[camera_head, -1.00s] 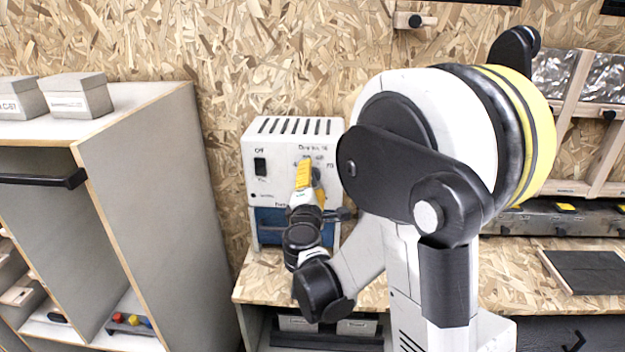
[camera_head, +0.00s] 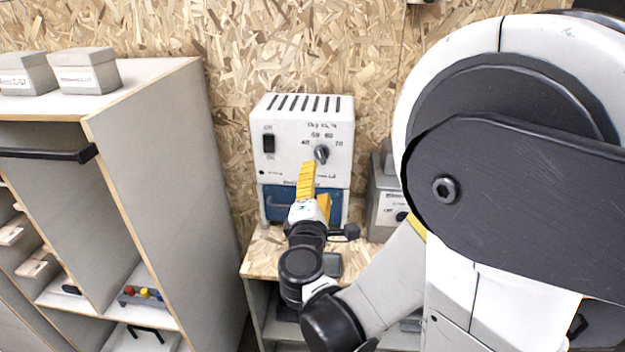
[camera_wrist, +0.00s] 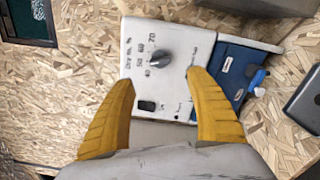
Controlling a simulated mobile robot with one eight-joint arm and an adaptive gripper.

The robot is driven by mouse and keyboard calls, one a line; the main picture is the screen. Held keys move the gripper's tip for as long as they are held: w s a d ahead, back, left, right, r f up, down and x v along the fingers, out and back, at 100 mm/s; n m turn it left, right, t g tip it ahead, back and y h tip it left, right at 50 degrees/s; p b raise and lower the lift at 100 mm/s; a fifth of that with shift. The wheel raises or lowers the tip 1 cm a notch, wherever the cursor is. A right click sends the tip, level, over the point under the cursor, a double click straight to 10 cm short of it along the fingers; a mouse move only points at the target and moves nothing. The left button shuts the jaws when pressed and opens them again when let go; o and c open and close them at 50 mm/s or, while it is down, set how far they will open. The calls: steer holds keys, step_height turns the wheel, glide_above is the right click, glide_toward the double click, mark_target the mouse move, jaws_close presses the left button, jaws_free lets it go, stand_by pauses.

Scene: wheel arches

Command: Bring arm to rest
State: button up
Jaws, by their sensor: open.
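My gripper (camera_head: 316,187) has yellow fingers and is in front of the white box unit (camera_head: 292,108), below its dial. In the wrist view my gripper (camera_wrist: 165,100) has its two yellow fingers spread apart with nothing between them. The dark dial (camera_wrist: 160,58) with number marks shows just past the fingertips, apart from them. The dial also shows in the head view (camera_head: 321,153), clear of the fingers. My arm's large white and black joint fills the right of the head view and hides the bench there.
A tall grey cabinet (camera_head: 160,150) stands at the left with two labelled boxes (camera_head: 88,74) on top. A grey device (camera_head: 385,200) stands right of the white unit on the wooden bench (camera_head: 262,255). A blue part (camera_wrist: 235,72) lies beside the unit's face in the wrist view.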

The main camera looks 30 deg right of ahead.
steer(key=s+f+m+g+y, duration=0.3)
steer(key=s+f+m+g, duration=0.15)
steer(key=s+m, duration=0.35)
steer(key=s+a+f+m+g+y, duration=0.1)
steer(key=s+a+m+g+y, duration=0.2)
steer(key=s+a+m+y, duration=0.4)
steer(key=s+a, duration=0.2)
steer(key=a, duration=0.2)
steer(key=shift+a, duration=0.15)
stand_by(1.1)
